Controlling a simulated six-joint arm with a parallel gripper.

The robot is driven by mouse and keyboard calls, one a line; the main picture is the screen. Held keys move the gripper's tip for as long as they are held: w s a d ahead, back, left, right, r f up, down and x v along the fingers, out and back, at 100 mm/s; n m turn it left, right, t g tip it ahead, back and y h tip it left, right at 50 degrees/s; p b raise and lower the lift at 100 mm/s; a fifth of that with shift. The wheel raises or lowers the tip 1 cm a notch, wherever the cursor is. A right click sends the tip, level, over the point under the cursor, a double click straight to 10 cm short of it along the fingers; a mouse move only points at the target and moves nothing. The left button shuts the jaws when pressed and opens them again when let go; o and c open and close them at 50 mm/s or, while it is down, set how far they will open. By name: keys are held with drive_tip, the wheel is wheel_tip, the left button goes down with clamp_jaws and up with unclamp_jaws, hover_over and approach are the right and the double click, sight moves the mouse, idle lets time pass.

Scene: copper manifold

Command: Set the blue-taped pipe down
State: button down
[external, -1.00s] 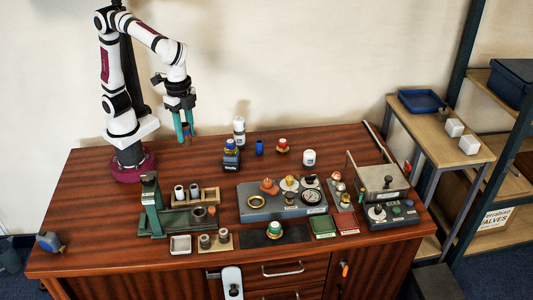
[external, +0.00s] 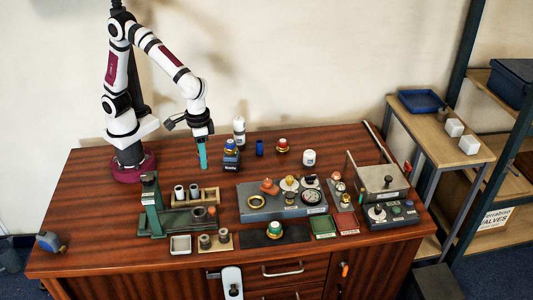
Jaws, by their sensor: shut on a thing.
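My gripper (external: 203,155) hangs low with its teal fingers pointing down, over the back left of the wooden table, left of the dark bottle with the blue cap. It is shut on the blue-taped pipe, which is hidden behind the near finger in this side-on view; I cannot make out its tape. Whether the pipe touches the table cannot be told.
The dark blue-capped bottle (external: 231,155) stands close to the right of my gripper, with a white bottle (external: 239,130) behind it and a blue cylinder (external: 259,148) beyond. A green fixture (external: 153,205) and wooden rack (external: 209,196) stand in front. The wooden table (external: 105,195) is clear at left.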

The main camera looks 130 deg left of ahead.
drive_tip(key=a+f+n, duration=0.1)
drive_tip(key=a+f, duration=0.3)
drive_tip(key=a+f+n, duration=0.2)
drive_tip(key=a+f, duration=0.1)
drive_tip(key=a, duration=0.1)
drive_tip(key=a+f+n, duration=0.2)
drive_tip(key=a+f, duration=0.2)
drive_tip(key=a, duration=0.1)
drive_tip(key=shift+w+f, duration=0.3)
drive_tip(key=shift+w, duration=0.1)
drive_tip(key=f, duration=0.4)
drive_tip(key=shift+a+f, duration=0.1)
drive_tip(key=shift+a, duration=0.1)
drive_tip(key=shift+f, duration=0.1)
drive_tip(key=c, duration=0.9)
unclamp_jaws()
drive_tip(key=shift+o, duration=0.2)
